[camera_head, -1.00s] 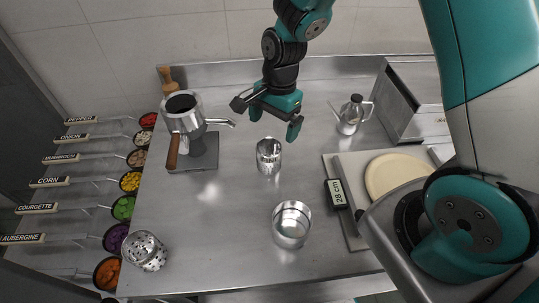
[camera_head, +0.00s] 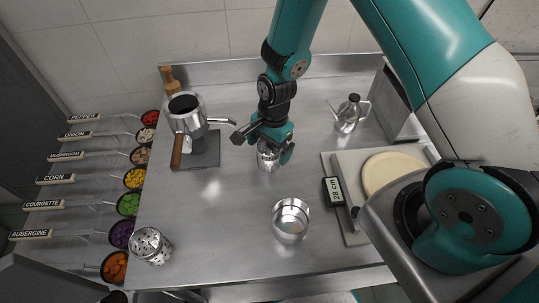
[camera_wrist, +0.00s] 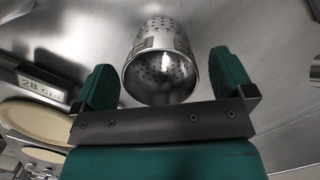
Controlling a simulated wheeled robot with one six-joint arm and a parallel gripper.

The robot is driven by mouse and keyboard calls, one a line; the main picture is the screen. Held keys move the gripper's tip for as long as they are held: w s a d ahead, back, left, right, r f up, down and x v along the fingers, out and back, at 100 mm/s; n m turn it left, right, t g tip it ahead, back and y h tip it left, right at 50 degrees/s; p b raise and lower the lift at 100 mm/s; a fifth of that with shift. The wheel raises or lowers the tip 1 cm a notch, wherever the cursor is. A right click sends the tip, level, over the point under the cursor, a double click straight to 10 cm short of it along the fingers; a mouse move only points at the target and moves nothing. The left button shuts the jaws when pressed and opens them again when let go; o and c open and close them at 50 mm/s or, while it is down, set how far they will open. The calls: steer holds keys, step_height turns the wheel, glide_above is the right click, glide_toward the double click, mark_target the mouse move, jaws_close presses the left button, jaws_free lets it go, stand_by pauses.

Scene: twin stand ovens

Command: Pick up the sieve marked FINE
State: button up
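A shiny metal cylinder (camera_head: 268,163) stands on the steel counter below my gripper (camera_head: 263,146). In the wrist view it is a sieve (camera_wrist: 160,62) with small holes and a label on its side, which I cannot read there. My gripper is open in the wrist view (camera_wrist: 164,80), with one teal finger on each side of the sieve and gaps to it. Another metal cylinder (camera_head: 291,221) stands nearer the front, its marking not readable. A third one (camera_head: 151,246), with larger holes, is at the front left.
A metal pot (camera_head: 186,112) on a dark stand is left of my gripper. An oil can (camera_head: 349,113) stands at the back right. A board (camera_head: 353,228) with dough (camera_head: 391,172) and a "28 cm" tag (camera_head: 336,191) lies right. Several topping bowls line the left edge.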

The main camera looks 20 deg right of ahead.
steer(key=c, duration=0.9)
steer(key=shift+c, duration=0.2)
steer(key=shift+r, duration=0.2)
